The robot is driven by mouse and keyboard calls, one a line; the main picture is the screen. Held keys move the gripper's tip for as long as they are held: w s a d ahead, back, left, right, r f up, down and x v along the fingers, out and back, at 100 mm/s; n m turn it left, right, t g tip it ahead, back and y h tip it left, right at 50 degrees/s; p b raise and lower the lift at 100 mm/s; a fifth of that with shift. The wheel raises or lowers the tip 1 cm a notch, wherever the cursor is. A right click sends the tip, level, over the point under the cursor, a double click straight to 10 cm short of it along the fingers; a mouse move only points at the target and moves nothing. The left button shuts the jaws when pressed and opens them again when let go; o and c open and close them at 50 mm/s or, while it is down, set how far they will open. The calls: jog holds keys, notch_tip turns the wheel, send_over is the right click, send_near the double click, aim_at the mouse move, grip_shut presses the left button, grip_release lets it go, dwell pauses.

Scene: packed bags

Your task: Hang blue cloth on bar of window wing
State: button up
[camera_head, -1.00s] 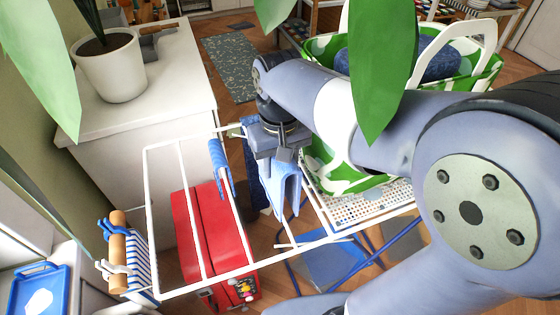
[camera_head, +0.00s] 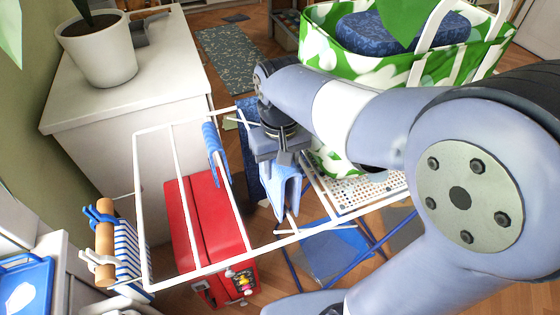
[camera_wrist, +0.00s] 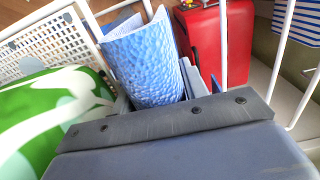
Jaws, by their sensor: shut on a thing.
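The drying rack's white wire wing (camera_head: 141,205) stretches out at lower left in the head view, with several thin bars. My gripper (camera_head: 284,166) is shut on a light blue cloth (camera_head: 287,188), which hangs down from it over the wing's right end, by the rack's perforated top. In the wrist view the held cloth (camera_wrist: 147,65) hangs in front of the jaws as a folded, dimpled sheet. Whether it touches a bar there I cannot tell. Another blue cloth (camera_head: 215,153) hangs over a wing bar left of my gripper.
A red box (camera_head: 205,225) stands under the wing. A white cabinet (camera_head: 165,70) with a potted plant (camera_head: 98,50) is behind it. A striped cloth (camera_head: 130,245) hangs at the left. A green-white bag (camera_head: 450,62) stands on the rack's perforated top (camera_head: 350,190).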

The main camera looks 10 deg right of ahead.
notch_tip(320, 180, down, 14)
jog(key=b, duration=0.9)
jog(key=shift+f, duration=0.2)
dwell(0.4)
jog(key=o, duration=1.1)
jog(key=shift+c, duration=0.2)
notch_tip(320, 180, up, 11)
jog(key=shift+f+p, duration=0.1)
jog(key=shift+p, duration=0.45)
